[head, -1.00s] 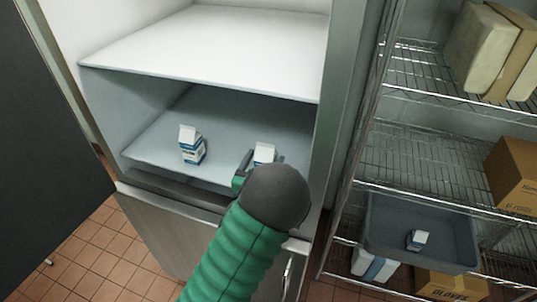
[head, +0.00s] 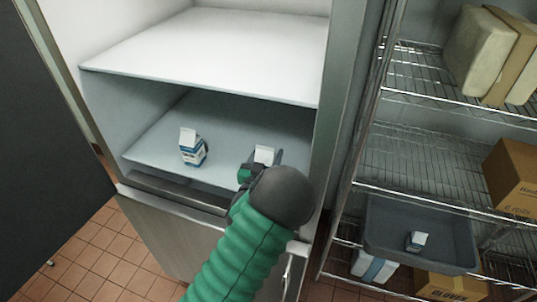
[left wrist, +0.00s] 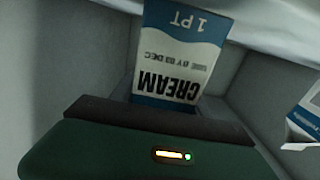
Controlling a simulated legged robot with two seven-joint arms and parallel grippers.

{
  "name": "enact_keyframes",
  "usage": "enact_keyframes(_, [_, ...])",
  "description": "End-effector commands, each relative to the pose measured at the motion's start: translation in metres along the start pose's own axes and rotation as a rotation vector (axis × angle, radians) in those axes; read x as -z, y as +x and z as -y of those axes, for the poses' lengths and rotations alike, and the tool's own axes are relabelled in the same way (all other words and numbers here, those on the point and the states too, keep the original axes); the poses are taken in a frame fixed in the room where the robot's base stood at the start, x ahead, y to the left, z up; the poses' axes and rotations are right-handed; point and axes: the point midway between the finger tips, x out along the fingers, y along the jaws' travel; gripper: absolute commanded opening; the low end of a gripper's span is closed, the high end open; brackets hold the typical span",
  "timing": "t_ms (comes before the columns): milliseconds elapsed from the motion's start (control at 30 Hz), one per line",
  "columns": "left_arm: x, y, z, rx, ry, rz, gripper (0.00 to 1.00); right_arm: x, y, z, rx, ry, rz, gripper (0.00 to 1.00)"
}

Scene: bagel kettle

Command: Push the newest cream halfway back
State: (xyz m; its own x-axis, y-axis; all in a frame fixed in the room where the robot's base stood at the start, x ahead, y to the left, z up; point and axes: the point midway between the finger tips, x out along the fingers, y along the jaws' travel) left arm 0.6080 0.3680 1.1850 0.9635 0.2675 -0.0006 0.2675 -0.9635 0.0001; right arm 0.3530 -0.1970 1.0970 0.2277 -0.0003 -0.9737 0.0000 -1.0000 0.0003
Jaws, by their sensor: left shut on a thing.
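A white and blue cream carton (head: 264,155) stands on the fridge's lower shelf at the right. My left gripper (head: 263,164) is shut on it, with a finger at each side, and my wrist hides its lower part in the head view. In the left wrist view this carton (left wrist: 183,50) appears upside down, reading "CREAM", "1 PT" and a use-by date that looks like 03 DEC. A second carton (head: 192,148) stands upright on the same shelf to the left. Part of it shows at the right edge of the left wrist view (left wrist: 308,118). My right gripper is out of view.
The lower shelf (head: 225,125) is clear behind the cartons. An empty upper shelf (head: 200,55) is above it. The fridge's right wall is close to my gripper. A wire rack at right holds boxes and a grey bin (head: 385,235) with a small carton (head: 417,241) inside.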

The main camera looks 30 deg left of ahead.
Motion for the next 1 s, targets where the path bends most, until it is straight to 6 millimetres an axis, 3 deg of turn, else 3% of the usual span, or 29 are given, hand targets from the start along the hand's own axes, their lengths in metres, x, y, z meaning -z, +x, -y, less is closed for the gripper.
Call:
enact_keyframes(33, [0.000, 0.000, 0.000, 0.000, 0.000, 0.001, 0.14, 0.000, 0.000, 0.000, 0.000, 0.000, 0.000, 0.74])
enact_keyframes(133, [0.000, 0.000, 0.000, 0.000, 0.000, 0.001, 0.01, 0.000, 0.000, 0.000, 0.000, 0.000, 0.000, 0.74])
enact_keyframes(267, [0.000, 0.000, 0.000, 0.000, 0.000, 0.001, 0.00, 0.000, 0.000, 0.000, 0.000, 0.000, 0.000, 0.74])
enact_keyframes(300, [0.001, 0.000, 0.000, 0.000, 0.000, -0.002, 0.57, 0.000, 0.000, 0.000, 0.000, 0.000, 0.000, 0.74])
enact_keyframes(467, [0.001, 0.000, 0.000, 0.000, 0.000, -0.001, 0.78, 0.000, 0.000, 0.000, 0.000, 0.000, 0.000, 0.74])
enact_keyframes(800, [-0.002, -0.003, 0.000, 0.000, 0.000, 0.002, 0.78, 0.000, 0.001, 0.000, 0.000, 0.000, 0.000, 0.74])
enact_keyframes(1000, [-0.004, -0.035, 0.000, 0.001, -0.002, 0.003, 0.78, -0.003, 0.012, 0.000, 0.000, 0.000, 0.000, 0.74])
